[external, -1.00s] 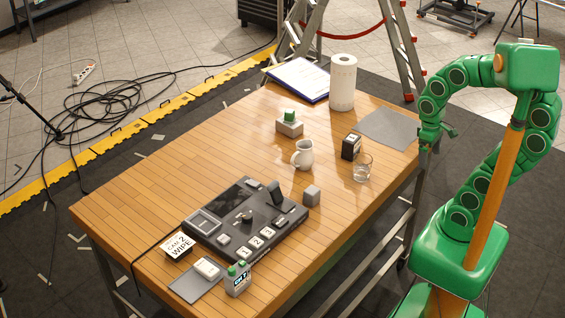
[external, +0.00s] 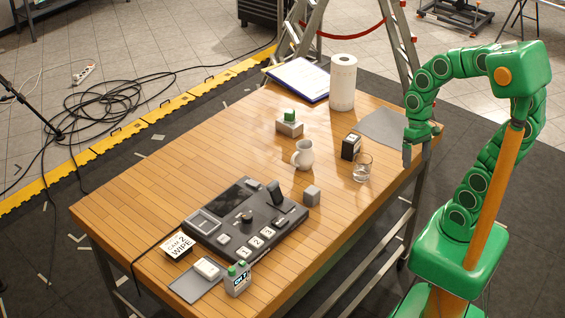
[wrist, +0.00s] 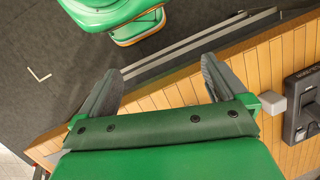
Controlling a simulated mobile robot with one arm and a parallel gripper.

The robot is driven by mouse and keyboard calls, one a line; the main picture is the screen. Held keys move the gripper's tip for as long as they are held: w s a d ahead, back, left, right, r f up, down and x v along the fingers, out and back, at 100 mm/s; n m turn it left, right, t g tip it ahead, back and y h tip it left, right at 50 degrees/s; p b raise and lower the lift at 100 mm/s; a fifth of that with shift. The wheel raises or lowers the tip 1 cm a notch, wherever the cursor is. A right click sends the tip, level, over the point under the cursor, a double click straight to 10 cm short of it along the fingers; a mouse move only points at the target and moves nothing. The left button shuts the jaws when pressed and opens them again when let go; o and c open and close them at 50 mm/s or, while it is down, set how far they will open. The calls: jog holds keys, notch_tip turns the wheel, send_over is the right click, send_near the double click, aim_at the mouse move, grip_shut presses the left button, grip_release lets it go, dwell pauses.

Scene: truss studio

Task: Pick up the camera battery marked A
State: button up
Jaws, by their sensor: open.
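A black block with a pale label (external: 351,147) stands upright on the table, behind the glass; its marking is too small to read. It may be the battery, but I cannot tell. A green-topped item (external: 290,115) sits on a small pale base further back; no letter is legible on it. My gripper (external: 416,150) is at the table's right edge, beside the grey mat and to the right of the black block, apart from it. In the wrist view my gripper (wrist: 160,66) is open, with nothing between its fingers.
A glass (external: 362,168) and white jug (external: 303,154) stand near the black block. A paper roll (external: 342,82), grey mat (external: 384,127), grey cube (external: 312,195) and control console (external: 245,222) are also on the table. The left middle is clear.

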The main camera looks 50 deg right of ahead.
jog(key=w+a+m+y, duration=0.1)
jog(key=w+m+y, duration=0.25)
jog(key=w, duration=0.35)
jog(key=m+t+y, duration=0.6)
jog(key=m+y, duration=0.1)
jog(key=m, duration=0.8)
send_near(353, 137)
jog(key=a+f, duration=0.1)
jog(key=shift+x, duration=3.95)
jog(key=shift+w+r, duration=0.15)
jog(key=shift+c, duration=0.5)
jog(key=c, duration=1.7)
jog(key=shift+r, duration=0.15)
